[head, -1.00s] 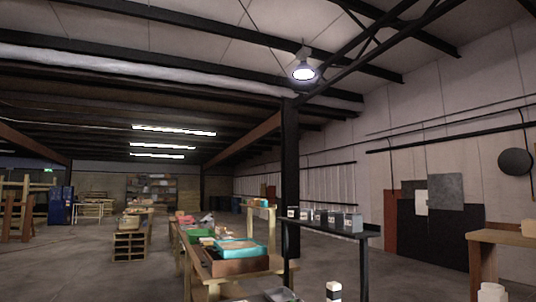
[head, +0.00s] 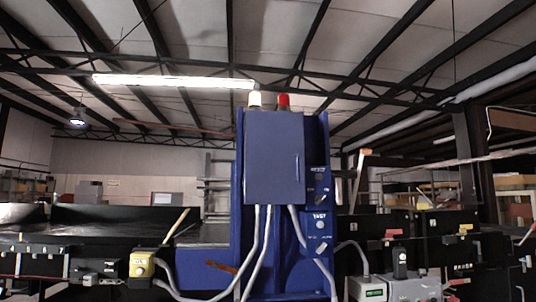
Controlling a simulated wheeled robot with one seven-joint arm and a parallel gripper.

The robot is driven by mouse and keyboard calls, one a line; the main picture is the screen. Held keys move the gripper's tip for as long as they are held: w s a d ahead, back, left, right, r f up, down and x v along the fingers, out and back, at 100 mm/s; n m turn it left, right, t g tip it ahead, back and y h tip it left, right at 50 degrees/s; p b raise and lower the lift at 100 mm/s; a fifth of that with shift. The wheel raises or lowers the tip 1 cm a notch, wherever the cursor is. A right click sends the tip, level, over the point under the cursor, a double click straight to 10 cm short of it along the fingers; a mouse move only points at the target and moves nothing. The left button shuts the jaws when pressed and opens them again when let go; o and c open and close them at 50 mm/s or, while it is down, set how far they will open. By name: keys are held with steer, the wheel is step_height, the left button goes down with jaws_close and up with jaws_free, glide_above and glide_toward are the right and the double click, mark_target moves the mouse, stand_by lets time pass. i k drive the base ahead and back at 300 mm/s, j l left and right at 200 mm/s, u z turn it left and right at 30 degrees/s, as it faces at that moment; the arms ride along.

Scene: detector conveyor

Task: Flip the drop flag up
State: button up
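I cannot tell for sure which part is the drop flag. A small orange-red strip (head: 221,266) sits slightly tilted low on the front of the blue detector cabinet (head: 275,158), left of its grey cables. An upright pale stick with an orange top (head: 359,172) stands right of the cabinet. My gripper is not in view.
The cabinet carries a white lamp (head: 255,98) and a red lamp (head: 283,99). A dark conveyor (head: 100,224) runs left of it. A yellow button box (head: 142,264) and a grey box with a green label (head: 368,289) stand low in front. Black boxes (head: 446,223) are at right.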

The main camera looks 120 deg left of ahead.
mark_target(363, 151)
steer(key=j+u, duration=0.1)
steer(key=u, duration=0.35)
steer(key=j+u, duration=0.1)
steer(key=u, duration=0.35)
steer(key=j+u, duration=0.15)
steer(key=u, duration=0.25)
steer(key=j+u, duration=0.1)
steer(key=u, duration=0.35)
steer(key=j+u, duration=0.1)
steer(key=u, duration=0.35)
steer(key=i+j+u, duration=0.2)
steer(key=u, duration=0.3)
steer(key=i+j+u, duration=0.2)
steer(key=u, duration=0.25)
steer(key=i+j+u, duration=0.1)
steer(key=i, duration=0.2)
steer(key=i+j+u, duration=0.1)
steer(key=i, duration=0.25)
steer(key=i+l+u, duration=0.45)
steer(key=i, duration=0.5)
steer(key=i+l+u, duration=0.5)
steer(key=i+l, duration=0.25)
steer(key=i, duration=0.1)
